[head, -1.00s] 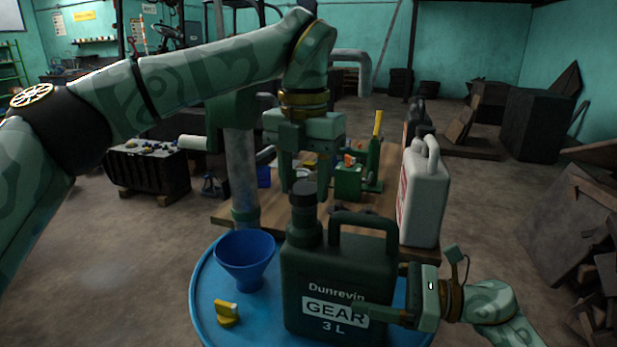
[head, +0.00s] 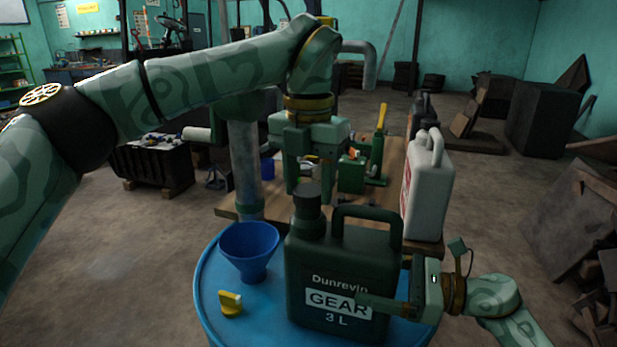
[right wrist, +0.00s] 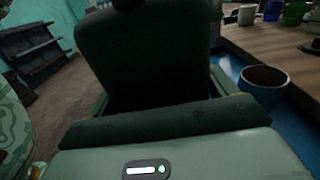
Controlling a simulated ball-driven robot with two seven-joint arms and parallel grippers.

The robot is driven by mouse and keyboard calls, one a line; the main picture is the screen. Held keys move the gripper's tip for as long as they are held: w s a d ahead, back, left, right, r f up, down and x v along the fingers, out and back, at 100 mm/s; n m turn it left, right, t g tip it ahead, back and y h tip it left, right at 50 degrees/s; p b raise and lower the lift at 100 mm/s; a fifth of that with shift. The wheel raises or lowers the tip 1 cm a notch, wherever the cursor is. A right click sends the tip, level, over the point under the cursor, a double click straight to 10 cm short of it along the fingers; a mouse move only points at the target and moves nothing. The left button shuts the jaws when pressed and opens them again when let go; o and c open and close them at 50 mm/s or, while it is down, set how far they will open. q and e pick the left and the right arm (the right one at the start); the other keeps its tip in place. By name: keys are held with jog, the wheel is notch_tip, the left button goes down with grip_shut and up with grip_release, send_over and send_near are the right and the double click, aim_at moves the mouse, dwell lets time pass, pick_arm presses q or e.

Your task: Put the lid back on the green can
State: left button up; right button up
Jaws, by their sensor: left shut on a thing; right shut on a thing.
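The green can (head: 345,275), labelled "Dunrevin GEAR 3 L", stands upright on a blue drum (head: 208,300). It fills the middle of the right wrist view (right wrist: 145,55). The dark lid (head: 307,188) is at the top of the can's neck (head: 308,216); I cannot tell whether it is seated or just above. My left gripper (head: 309,187) points down from above, shut on the lid. My right gripper (head: 378,302) reaches in from the right, shut on the can's body, with one finger across the label. Its other finger is hidden behind the can.
A blue funnel (head: 248,248) and a yellow item (head: 231,303) are on the drum left of the can. Behind is a wooden table (head: 385,190) with a white jug (head: 426,190) and a green tool (head: 378,150). A metal post (head: 245,170) rises behind the funnel.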

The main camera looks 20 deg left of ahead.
pick_arm(q)
jog(key=shift+f, duration=0.5)
dwell(0.4)
pick_arm(e)
jog(key=c, duration=0.5)
pick_arm(q)
jog(key=m, duration=0.4)
jog(key=shift+a+m, duration=0.1)
jog(key=shift+m, duration=0.3)
jog(key=m, duration=1.2)
jog(key=shift+a+m, duration=0.1)
jog(key=shift+m, duration=0.2)
jog(key=m, duration=0.9)
jog(key=shift+w, duration=0.1)
jog(key=m, duration=0.7)
jog(key=shift+w+f+m, duration=0.1)
jog(key=shift+m, duration=0.2)
pick_arm(e)
jog(key=shift+w, duration=0.1)
